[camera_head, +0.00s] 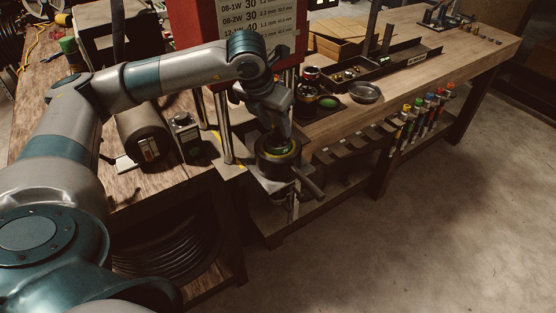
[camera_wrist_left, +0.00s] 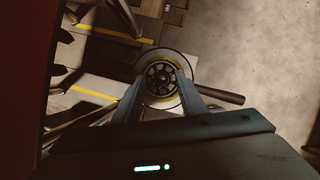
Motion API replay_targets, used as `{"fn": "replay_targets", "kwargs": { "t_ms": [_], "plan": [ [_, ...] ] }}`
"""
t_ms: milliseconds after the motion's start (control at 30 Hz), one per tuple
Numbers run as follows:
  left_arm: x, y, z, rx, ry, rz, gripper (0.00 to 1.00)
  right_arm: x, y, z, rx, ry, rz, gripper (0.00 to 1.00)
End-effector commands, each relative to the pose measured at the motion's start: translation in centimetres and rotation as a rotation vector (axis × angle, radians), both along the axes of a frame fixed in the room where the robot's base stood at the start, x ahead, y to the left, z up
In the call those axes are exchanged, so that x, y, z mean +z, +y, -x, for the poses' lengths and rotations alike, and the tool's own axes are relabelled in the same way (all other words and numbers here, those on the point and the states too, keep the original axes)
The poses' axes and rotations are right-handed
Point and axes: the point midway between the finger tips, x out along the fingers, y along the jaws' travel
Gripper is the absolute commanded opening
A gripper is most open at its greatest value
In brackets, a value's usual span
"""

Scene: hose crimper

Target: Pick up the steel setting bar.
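My left gripper (camera_head: 280,143) points down just above a dark round crimper head (camera_head: 278,165) in the head view. In the left wrist view its two fingers (camera_wrist_left: 161,80) stand apart, with the spoked round centre (camera_wrist_left: 160,74) of the head showing between them. Whether they touch it I cannot tell. A dark bar-shaped piece (camera_head: 308,183) sticks out from the head toward the lower right; it also shows in the left wrist view (camera_wrist_left: 222,96). I cannot tell whether this is the steel setting bar or a fixed handle. My right gripper is out of view.
A red press frame with a size chart (camera_head: 275,20) stands behind my left wrist. Steel posts (camera_head: 224,127) rise beside it. The wooden bench (camera_head: 440,65) holds a dark tray (camera_head: 408,59), a metal dish (camera_head: 365,92) and jars. Coloured tools hang along its front edge. The floor at right is clear.

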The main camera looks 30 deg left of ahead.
Motion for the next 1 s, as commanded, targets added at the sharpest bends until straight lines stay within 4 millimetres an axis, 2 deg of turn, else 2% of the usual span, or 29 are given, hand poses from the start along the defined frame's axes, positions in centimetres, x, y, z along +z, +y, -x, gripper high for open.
{"fn": "replay_targets", "kwargs": {
  "t_ms": [467, 600, 633, 1000],
  "plan": [
    [-0.14, -0.01, -0.04, 0.000, 0.000, 0.000, 0.38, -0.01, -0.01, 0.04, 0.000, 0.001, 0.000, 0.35],
    [-0.13, -0.01, -0.03, 0.000, 0.000, 0.000, 0.04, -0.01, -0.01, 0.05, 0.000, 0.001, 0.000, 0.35],
    [-0.13, -0.01, -0.03, 0.000, 0.000, 0.000, 0.00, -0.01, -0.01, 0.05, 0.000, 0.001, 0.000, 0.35],
    [0.12, -0.01, -0.11, 0.001, -0.004, 0.000, 0.00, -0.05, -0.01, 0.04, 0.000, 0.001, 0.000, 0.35]
  ]
}}
